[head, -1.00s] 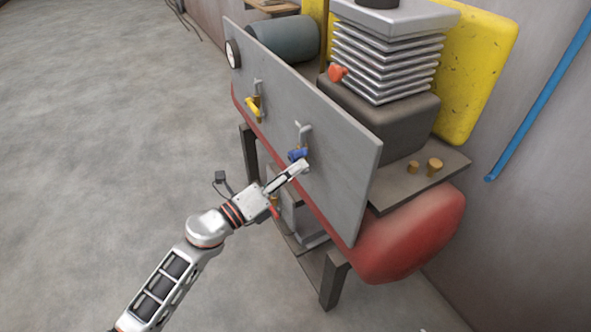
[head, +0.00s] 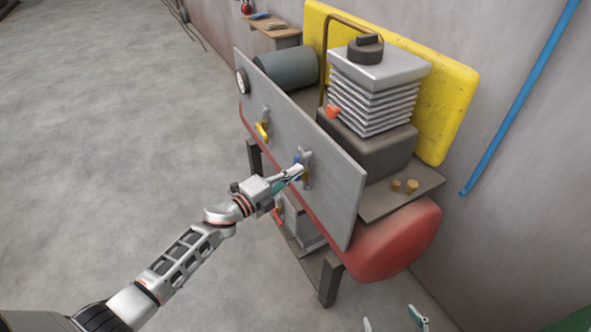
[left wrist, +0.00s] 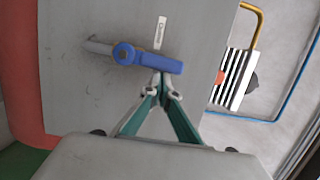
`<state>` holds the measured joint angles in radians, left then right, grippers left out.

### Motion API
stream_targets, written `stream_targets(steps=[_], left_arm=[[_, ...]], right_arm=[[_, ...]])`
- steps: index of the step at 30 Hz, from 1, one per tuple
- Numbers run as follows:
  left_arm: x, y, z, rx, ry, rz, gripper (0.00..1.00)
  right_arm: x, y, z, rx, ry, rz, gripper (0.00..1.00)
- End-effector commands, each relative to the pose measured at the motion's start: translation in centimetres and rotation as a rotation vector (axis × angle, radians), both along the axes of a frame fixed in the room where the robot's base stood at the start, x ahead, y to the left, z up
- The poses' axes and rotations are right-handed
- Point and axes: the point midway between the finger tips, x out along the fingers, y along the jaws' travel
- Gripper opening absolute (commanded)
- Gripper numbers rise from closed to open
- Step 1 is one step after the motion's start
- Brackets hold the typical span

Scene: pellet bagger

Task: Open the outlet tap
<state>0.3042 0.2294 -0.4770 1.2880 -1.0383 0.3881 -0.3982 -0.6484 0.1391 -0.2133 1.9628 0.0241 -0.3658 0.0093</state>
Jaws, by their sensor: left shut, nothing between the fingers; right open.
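A tap with a blue lever handle (head: 297,159) is on the grey panel (head: 335,190); it also shows in the left wrist view (left wrist: 150,61), the lever lying nearly level across the picture. A tap with a yellow handle (head: 262,131) is further left on the panel. A small white label (left wrist: 160,33) is beside the blue tap, its text too small to read. My left gripper (head: 299,171) is shut and empty, its tips (left wrist: 168,92) at the blue lever's lower edge; I cannot tell whether they touch. My right gripper (head: 393,318) is open at the bottom edge, mostly out of view.
Behind the panel stand a finned block (head: 372,105), a dark cylinder (head: 287,68) and a yellow board (head: 447,110). A red tank (head: 395,245) lies below on dark legs. A blue pipe (head: 520,95) runs along the wall. The floor at left is clear.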

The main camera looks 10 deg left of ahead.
Motion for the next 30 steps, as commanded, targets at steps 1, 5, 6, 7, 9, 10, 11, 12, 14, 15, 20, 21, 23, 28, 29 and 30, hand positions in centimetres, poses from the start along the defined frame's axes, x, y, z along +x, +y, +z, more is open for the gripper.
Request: stream_targets(steps=[1, 5, 6, 7, 9, 10, 11, 12, 14, 15, 20, 21, 23, 28, 29, 30], left_arm=[[0.1, 0.1, 0.1, -0.003, 0.006, 0.001, 0.0], [0.1, 0.1, 0.1, -0.011, 0.015, 0.001, 0.0], [0.1, 0.1, 0.0, -0.011, 0.017, 0.001, 0.0], [0.1, 0.1, 0.0, -0.011, 0.017, 0.001, 0.0], [0.1, 0.1, 0.0, -0.011, 0.017, 0.001, 0.0], [0.1, 0.1, 0.0, -0.011, 0.017, 0.001, 0.0], [0.1, 0.1, 0.0, -0.011, 0.017, 0.001, 0.0], [0.1, 0.1, 0.0, -0.011, 0.017, 0.001, 0.0], [0.1, 0.1, 0.0, -0.011, 0.017, 0.001, 0.0], [0.1, 0.1, 0.0, -0.011, 0.017, 0.001, 0.0], [-0.1, 0.3, 0.0, -0.01, 0.016, 0.001, 0.0], [-0.3, 0.5, 0.0, -0.01, 0.016, 0.001, 0.0], [-0.9, 1.0, 0.0, -0.009, 0.016, 0.001, 0.0], [-3.3, 3.0, -0.1, -0.007, 0.018, 0.001, 0.0], [-3.9, 3.4, -0.1, -0.008, 0.018, 0.0, 0.0], [-4.5, 4.0, -0.1, -0.009, 0.018, 0.001, 0.0]], right_arm=[[0.0, 0.0, 0.3, 0.0, 0.0, 0.0, 0.75], [0.0, 0.0, 0.4, -0.001, 0.0, 0.0, 0.75], [0.0, 0.0, 0.4, -0.001, 0.0, 0.0, 0.75], [0.0, 0.0, 0.4, -0.001, 0.0, 0.0, 0.75], [0.0, 0.0, 0.4, -0.002, 0.0, 0.0, 0.75], [0.0, 0.0, 0.3, -0.002, 0.0, 0.0, 0.75], [0.0, 0.0, 0.3, -0.002, 0.0, 0.0, 0.75], [0.0, 0.0, 0.3, -0.002, 0.0, 0.0, 0.75], [0.0, 0.0, 0.3, -0.002, 0.001, 0.0, 0.75], [0.0, -0.1, 0.3, -0.003, 0.001, 0.0, 0.75], [-0.1, -0.2, 0.1, -0.007, 0.004, 0.0, 0.75], [-0.1, -0.2, 0.2, -0.006, 0.004, 0.0, 0.75], [-0.1, -0.2, 0.2, -0.006, 0.003, 0.0, 0.75], [0.0, -0.1, 0.3, -0.004, 0.002, 0.001, 0.75], [0.0, -0.1, 0.3, -0.004, 0.002, 0.001, 0.75], [0.0, -0.1, 0.3, -0.004, 0.002, 0.001, 0.75]])
